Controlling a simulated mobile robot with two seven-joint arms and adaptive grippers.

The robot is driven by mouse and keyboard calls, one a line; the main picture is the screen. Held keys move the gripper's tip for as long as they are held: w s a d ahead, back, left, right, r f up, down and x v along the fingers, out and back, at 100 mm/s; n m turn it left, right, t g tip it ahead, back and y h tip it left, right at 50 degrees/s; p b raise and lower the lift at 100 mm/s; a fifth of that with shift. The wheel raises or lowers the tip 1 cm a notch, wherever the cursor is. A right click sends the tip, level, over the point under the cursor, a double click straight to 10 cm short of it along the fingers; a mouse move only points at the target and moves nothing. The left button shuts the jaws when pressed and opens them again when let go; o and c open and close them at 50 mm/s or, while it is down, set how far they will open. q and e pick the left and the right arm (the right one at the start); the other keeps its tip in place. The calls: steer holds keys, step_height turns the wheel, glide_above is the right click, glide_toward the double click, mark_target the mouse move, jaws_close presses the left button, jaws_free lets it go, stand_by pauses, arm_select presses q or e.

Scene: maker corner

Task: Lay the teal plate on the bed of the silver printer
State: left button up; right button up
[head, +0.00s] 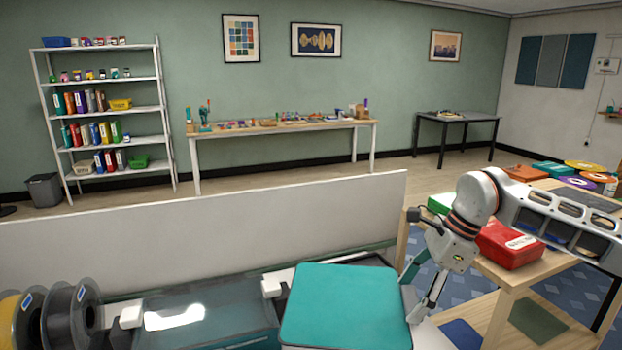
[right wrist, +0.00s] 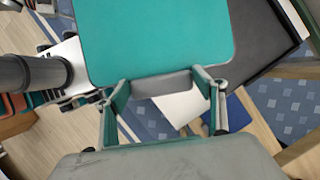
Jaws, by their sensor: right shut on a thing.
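The teal plate (head: 345,305) is a flat rounded square at the bottom middle of the head view, held out over the front bench. It fills the top of the right wrist view (right wrist: 155,38). My right gripper (head: 411,296) is shut on the plate's near edge, where a grey strip (right wrist: 161,84) shows between its fingers. A machine with a dark glossy top and white blocks (head: 205,318) stands left of the plate. The plate hides what is beneath it, and I cannot tell which part is the silver printer's bed. My left gripper is out of view.
A low pale panel (head: 210,235) runs behind the bench. A wooden table (head: 480,268) at right bears a red box (head: 510,245) and a green box (head: 440,203). A dark flat surface (right wrist: 268,45) lies beyond the plate.

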steer(key=s+d+f+n+g+h, duration=0.1)
steer(key=s+f+n+g+h, duration=0.1)
steer(key=s+n, duration=0.4)
steer(key=s+d+f+n+g+h, duration=0.2)
steer(key=s+n, duration=0.5)
steer(key=n, duration=0.6)
steer(key=shift+s+d+f+g+h, duration=0.2)
steer(key=shift+s+f+g+h, duration=0.1)
steer(key=shift+f+g, duration=0.2)
